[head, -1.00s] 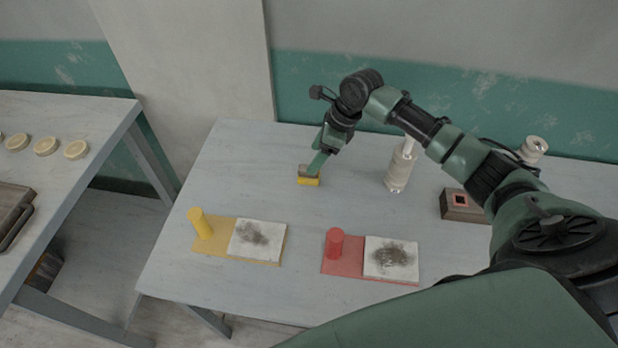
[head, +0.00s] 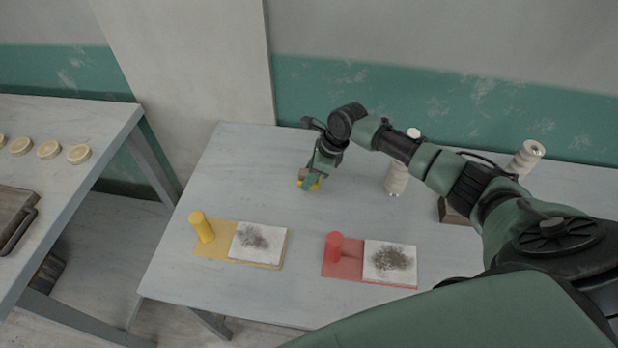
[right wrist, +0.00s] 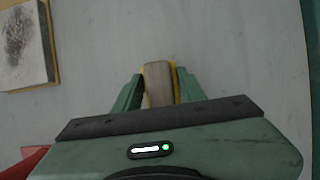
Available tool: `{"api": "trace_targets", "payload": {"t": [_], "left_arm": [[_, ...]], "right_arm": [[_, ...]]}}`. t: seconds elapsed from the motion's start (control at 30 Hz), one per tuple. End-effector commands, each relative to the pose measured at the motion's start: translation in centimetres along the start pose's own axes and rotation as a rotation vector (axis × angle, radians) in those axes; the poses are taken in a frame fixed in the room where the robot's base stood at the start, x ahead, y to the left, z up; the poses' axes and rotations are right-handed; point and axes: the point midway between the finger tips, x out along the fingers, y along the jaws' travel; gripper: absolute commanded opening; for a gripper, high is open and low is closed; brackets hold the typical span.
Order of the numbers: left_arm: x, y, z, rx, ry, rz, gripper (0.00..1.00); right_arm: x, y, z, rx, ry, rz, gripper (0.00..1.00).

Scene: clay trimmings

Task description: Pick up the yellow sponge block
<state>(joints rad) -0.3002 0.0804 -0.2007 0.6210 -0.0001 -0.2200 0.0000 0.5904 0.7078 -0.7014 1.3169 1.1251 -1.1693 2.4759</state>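The yellow sponge block (head: 300,184) lies near the back middle of the pale table (head: 240,160), mostly covered by my right gripper (head: 311,186) in the head view. In the right wrist view the block (right wrist: 159,84) has a grey-brown top with yellow along both sides. The green fingers of the right gripper (right wrist: 160,80) stand on either side of it, very near or touching. I cannot tell whether they press on it. My left gripper is not in view.
In front stand a yellow cylinder (head: 201,227) and a red cylinder (head: 334,247) on coloured mats, beside smudged white tiles (head: 257,242) (head: 390,262). Pale spindles (head: 397,178) (head: 525,158) stand to the right. A dark box (head: 447,211) is partly behind my arm. Another table (head: 95,115) stands left.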

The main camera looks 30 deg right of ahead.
Motion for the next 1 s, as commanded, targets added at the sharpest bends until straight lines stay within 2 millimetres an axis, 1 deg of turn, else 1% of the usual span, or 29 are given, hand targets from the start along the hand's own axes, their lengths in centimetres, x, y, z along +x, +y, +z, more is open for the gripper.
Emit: {"api": "trace_targets", "payload": {"t": [0.03,0.07,0.1,0.37,0.47,0.57,0.67,0.77,1.0], "left_arm": [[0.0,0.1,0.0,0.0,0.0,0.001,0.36],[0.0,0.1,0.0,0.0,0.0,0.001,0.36],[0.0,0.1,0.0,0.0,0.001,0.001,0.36],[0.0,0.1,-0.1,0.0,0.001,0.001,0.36],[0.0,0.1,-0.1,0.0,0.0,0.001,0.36],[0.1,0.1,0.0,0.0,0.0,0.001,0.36],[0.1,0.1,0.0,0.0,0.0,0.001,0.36],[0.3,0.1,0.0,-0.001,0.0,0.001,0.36],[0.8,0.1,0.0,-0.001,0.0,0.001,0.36]], "right_arm": [[0.0,0.0,0.0,0.0,0.0,0.0,0.11],[0.0,0.0,0.0,0.0,0.0,0.0,0.02],[0.0,0.0,0.0,0.0,-0.001,0.0,0.0],[-0.2,0.0,0.1,0.0,-0.001,-0.001,0.0],[-0.7,-0.1,0.3,0.0,-0.002,-0.002,0.0],[-1.6,-0.1,0.7,-0.001,-0.002,-0.002,0.0],[-3.1,-0.1,1.3,-0.002,-0.003,-0.004,0.0],[-5.2,-0.1,2.2,-0.003,-0.004,-0.004,0.0],[-11.0,-0.1,4.6,-0.002,-0.005,-0.004,0.0]]}}
